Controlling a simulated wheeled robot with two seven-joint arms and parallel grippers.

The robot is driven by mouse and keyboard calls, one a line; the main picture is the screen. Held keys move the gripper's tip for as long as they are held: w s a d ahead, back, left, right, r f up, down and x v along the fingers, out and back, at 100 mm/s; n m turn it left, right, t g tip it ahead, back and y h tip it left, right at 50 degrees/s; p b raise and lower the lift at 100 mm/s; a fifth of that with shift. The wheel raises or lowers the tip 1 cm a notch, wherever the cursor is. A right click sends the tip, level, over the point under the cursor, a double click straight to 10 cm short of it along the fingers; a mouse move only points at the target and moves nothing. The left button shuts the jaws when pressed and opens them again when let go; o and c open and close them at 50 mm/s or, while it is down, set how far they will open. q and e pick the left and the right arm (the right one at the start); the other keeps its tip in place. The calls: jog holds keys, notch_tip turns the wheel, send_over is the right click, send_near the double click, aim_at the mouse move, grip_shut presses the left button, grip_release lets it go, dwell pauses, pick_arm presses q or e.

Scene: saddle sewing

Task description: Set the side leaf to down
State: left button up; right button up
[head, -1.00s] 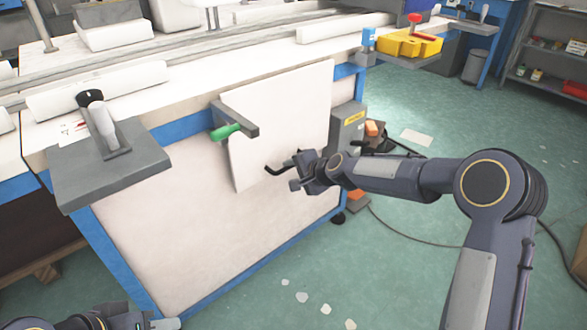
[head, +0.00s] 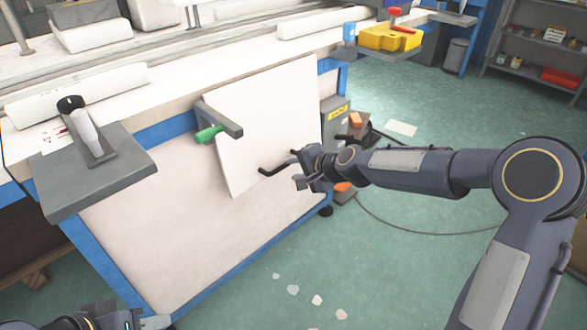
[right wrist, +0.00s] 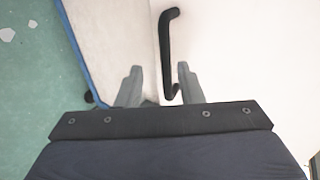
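The side leaf (head: 262,110) is a white panel on the side of the blue-framed sewing table. It hangs down and slants a little out from the table's side panel. A grey bracket with a green handle (head: 209,134) sits at its upper left. A black bar handle (head: 276,169) is on the leaf's lower part; it also shows in the right wrist view (right wrist: 166,45). My right gripper (head: 297,171) is at this handle. In the right wrist view its fingers (right wrist: 158,80) are apart, with the handle's lower end between them. My left gripper (head: 150,322) is partly visible at the bottom left edge.
A grey shelf (head: 95,178) with a tool in a holder juts out at the table's left corner. A yellow box (head: 390,37) stands at the far corner. A grey box and a cable lie beyond the leaf.

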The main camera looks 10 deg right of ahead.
jog(key=shift+s+a, duration=0.2)
jog(key=shift+c, duration=1.3)
jog(key=s+a, duration=0.2)
jog(key=s, duration=0.1)
jog(key=s+a+r, duration=0.1)
jog(key=s, duration=0.1)
jog(key=shift+b, duration=0.35)
grip_shut()
send_near(245, 191)
jog(key=b+x, duration=0.4)
jog(key=x, duration=0.2)
jog(key=shift+w+f, duration=0.15)
jog(key=shift+f, duration=0.05)
jog(key=shift+a, duration=0.15)
